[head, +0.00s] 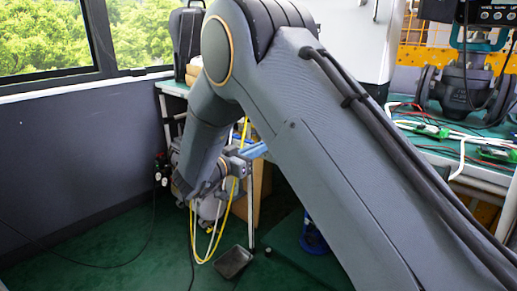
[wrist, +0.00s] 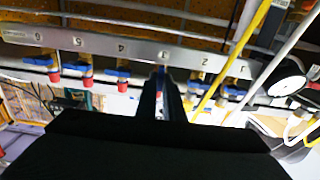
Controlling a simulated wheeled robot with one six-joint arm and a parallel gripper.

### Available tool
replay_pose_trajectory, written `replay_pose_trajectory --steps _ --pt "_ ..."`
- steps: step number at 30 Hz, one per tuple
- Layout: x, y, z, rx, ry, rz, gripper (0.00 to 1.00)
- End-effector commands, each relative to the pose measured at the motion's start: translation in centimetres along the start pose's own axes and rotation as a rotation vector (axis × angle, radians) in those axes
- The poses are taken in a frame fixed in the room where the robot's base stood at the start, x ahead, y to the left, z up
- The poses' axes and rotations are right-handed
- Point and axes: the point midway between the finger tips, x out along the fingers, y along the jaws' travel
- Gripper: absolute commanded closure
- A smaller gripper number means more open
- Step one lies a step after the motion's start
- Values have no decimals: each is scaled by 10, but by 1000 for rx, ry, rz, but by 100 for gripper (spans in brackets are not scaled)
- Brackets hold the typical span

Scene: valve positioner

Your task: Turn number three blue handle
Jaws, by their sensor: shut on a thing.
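The manifold rail (wrist: 140,50) runs across the wrist view with number labels that read upside down, 6 at the left to 1 at the right. The number three blue handle (wrist: 160,69) is under the label 3, mostly hidden by my gripper (wrist: 166,82). The dark fingers are shut on this handle, and only a bit of blue shows at their tips. The handle's exact angle cannot be told. In the head view, my gripper (head: 244,157) is small and partly behind my arm, by the rail's end.
Other blue handles sit close on both sides, number four (wrist: 117,72) at the left and number two (wrist: 198,88) at the right. A yellow hose (wrist: 243,38) and a round gauge (wrist: 287,77) are at the right. Yellow hoses (head: 202,255) hang below in the head view.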

Motion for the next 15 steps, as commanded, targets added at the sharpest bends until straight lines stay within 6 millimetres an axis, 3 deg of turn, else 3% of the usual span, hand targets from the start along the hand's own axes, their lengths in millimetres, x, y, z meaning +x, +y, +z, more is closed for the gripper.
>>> replay_pose_trajectory --steps 15 --pt "0 -1 -1 -116 0 -2 100"
